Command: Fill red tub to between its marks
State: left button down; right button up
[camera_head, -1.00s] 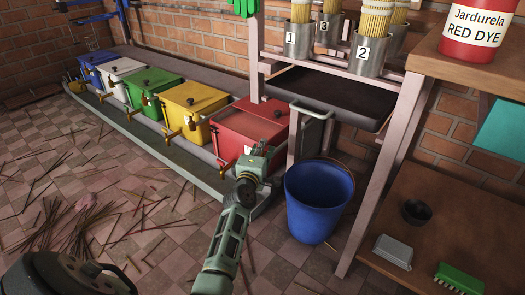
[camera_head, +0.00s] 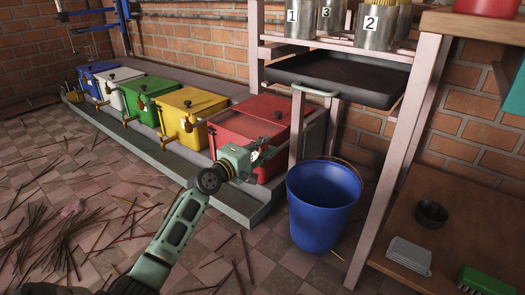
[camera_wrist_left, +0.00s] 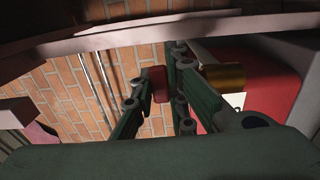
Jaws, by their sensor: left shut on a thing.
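The red tub (camera_head: 235,128) is the nearest in the row of coloured tubs, with a dark knob on its top. My left gripper (camera_head: 256,156) is at its front lower side and covers part of that wall. In the left wrist view its fingers are shut on a small red piece (camera_wrist_left: 158,86), which looks like a tap handle, though I cannot be sure. A brass tap part (camera_wrist_left: 223,77) shows beside the fingers, against a red wall. The tub's marks and fill level cannot be made out. My right gripper is not in view.
Yellow (camera_head: 190,105), green (camera_head: 153,92), white (camera_head: 117,82) and blue (camera_head: 93,72) tubs line the low ledge. A blue bucket (camera_head: 322,205) stands on the floor to the right, near a black tray (camera_head: 335,80) on the rack. Loose sticks litter the floor at left.

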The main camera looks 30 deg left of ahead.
pick_arm(q)
jog(key=shift+f, duration=0.1)
jog(key=c, duration=1.7)
grip_release()
jog(key=shift+c, duration=0.2)
jog(key=s, duration=0.8)
jog(key=s+a, duration=0.1)
jog(key=s, duration=0.3)
